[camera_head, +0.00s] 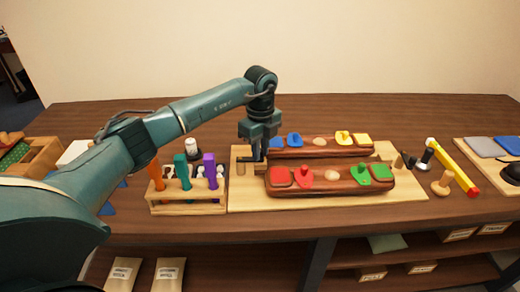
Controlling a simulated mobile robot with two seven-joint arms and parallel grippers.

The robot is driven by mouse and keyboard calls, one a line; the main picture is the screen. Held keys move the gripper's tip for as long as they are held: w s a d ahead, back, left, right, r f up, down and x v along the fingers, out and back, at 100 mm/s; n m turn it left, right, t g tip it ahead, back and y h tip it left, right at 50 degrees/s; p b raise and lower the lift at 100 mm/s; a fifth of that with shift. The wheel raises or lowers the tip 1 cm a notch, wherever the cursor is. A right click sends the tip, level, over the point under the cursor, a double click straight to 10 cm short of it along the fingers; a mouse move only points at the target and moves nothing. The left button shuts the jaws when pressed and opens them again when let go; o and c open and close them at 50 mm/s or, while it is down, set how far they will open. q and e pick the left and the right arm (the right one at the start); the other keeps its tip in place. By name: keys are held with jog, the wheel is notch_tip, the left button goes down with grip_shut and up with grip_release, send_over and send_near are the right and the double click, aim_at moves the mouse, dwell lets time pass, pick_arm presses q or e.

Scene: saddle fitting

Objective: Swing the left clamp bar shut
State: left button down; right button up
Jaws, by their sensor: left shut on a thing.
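My left gripper (257,150) points down at the left end of the light wooden fixture board (330,205). It is shut on the left clamp bar (246,159), a small dark bar partly hidden by the fingers. The bar lies beside a short wooden post (241,168). Two reddish-brown wooden pieces lie side by side on the board. The front piece (330,189) carries red, tan and green parts; the rear piece (300,153) carries blue, tan and yellow ones. A dark piece, perhaps the other clamp bar (408,160), stands at the right end. My right gripper is out of view.
A wooden rack (188,207) with orange, teal and purple handles stands left of the board. A yellow tool (453,166), a wooden knob (442,184) and a tray (475,160) lie to the right. The table's back strip is clear.

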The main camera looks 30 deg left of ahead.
pick_arm(q)
jog(key=shift+w+a+n, duration=0.1)
jog(key=shift+n, duration=0.2)
jog(key=shift+r, duration=0.1)
jog(key=c, duration=1.3)
grip_release()
jog(key=shift+r+b, duration=0.7)
jog(key=shift+r, duration=5.85)
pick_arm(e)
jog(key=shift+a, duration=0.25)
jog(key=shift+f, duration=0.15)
